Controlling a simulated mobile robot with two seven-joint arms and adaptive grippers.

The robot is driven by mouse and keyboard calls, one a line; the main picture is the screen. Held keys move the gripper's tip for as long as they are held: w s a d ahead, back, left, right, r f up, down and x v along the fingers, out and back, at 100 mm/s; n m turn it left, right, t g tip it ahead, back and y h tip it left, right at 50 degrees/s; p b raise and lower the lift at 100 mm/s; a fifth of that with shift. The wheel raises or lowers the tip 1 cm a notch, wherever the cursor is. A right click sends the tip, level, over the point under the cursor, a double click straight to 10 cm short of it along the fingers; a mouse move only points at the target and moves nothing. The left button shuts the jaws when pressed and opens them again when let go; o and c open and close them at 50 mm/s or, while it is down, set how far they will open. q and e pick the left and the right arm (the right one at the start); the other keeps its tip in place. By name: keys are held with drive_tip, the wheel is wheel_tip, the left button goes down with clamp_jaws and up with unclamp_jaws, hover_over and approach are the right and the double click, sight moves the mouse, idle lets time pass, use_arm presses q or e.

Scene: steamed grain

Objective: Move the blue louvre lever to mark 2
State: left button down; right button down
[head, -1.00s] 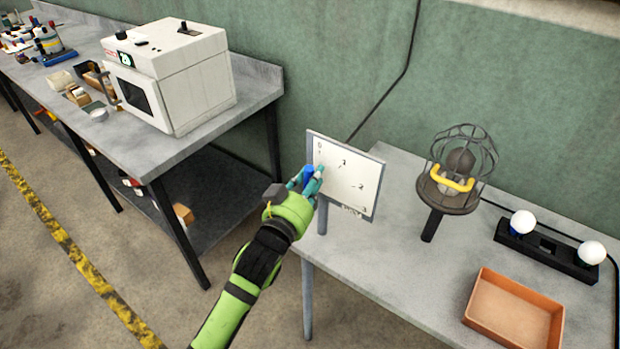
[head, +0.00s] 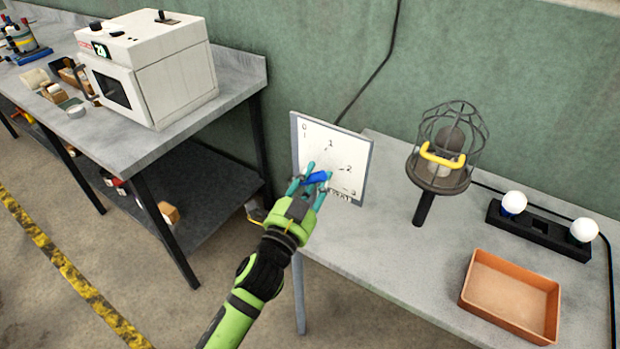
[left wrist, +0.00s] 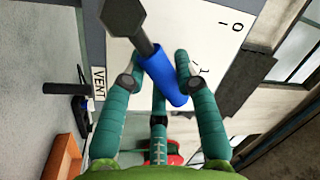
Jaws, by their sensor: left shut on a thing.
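The white louvre panel (head: 313,148), marked 0 to 3, stands upright at the left end of the grey table. My left gripper (head: 314,181) is in front of its lower part, with its teal fingers shut on the blue lever (head: 319,178). In the head view the lever slants gently up to the right, roughly toward mark 2 (head: 346,168), but its exact reading is unclear. In the left wrist view the blue handle (left wrist: 162,80) lies between the fingers (left wrist: 160,95), on a grey shaft with a dark hexagonal end. The fingers partly hide the lever. My right gripper is out of view.
A caged lamp (head: 444,160) with a yellow handle stands right of the panel. Farther right are a black holder (head: 540,236) with two white bulbs and an orange tray (head: 478,304). A white oven (head: 160,75) stands on the left bench.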

use_arm(q)
drive_tip(key=shift+s+d+f+m+b, duration=0.2)
drive_tip(key=shift+f+m+b, duration=0.2)
drive_tip(key=shift+m, duration=0.7)
drive_tip(key=c, duration=0.9)
unclamp_jaws()
drive_tip(key=shift+w, duration=0.1)
drive_tip(key=v, duration=1.2)
drive_tip(key=shift+a, duration=0.1)
drive_tip(key=shift+w, duration=0.1)
